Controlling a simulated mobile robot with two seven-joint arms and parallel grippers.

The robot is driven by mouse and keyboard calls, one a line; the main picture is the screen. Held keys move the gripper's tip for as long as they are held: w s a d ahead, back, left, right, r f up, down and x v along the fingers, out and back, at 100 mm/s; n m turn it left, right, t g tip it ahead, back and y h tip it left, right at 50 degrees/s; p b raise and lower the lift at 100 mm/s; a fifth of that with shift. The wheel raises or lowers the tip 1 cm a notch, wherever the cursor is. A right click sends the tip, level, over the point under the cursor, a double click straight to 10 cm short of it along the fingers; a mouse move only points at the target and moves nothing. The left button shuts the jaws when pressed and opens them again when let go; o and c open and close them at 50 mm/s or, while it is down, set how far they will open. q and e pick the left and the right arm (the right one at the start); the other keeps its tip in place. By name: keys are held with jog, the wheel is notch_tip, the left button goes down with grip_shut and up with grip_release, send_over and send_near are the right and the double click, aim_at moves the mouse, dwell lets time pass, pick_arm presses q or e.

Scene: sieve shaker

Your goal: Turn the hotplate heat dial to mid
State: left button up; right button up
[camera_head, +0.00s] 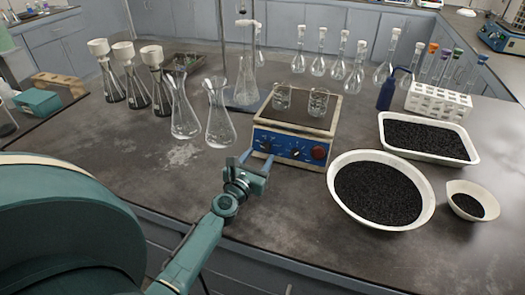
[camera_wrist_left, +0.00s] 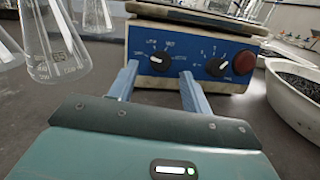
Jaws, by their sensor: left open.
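The hotplate (camera_head: 292,118) stands on the dark bench, its blue front panel (camera_wrist_left: 190,48) facing me. The panel has a left black dial (camera_wrist_left: 160,61), a right black dial (camera_wrist_left: 216,67) and a red button (camera_wrist_left: 243,62). The white mark on the left dial points roughly left; the right one's points to the lower right. The labels are too small to read, so I cannot tell which is the heat dial. My left gripper (camera_head: 258,164) is open in front of the panel. In the left wrist view its fingertips (camera_wrist_left: 159,68) flank the left dial; contact is unclear. My right gripper is not in view.
Two small beakers (camera_head: 318,102) stand on the hotplate top. Conical flasks (camera_head: 220,122) stand close to its left. A round white bowl of black grains (camera_head: 428,205) sits to the right. The bench front is clear.

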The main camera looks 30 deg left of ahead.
aim_at(264, 150)
pick_arm(q)
jog(key=shift+w+a, duration=0.15)
jog(key=shift+w, duration=0.65)
jog(key=shift+w+a, duration=0.15)
jog(key=shift+w, duration=0.6)
jog(key=c, duration=1)
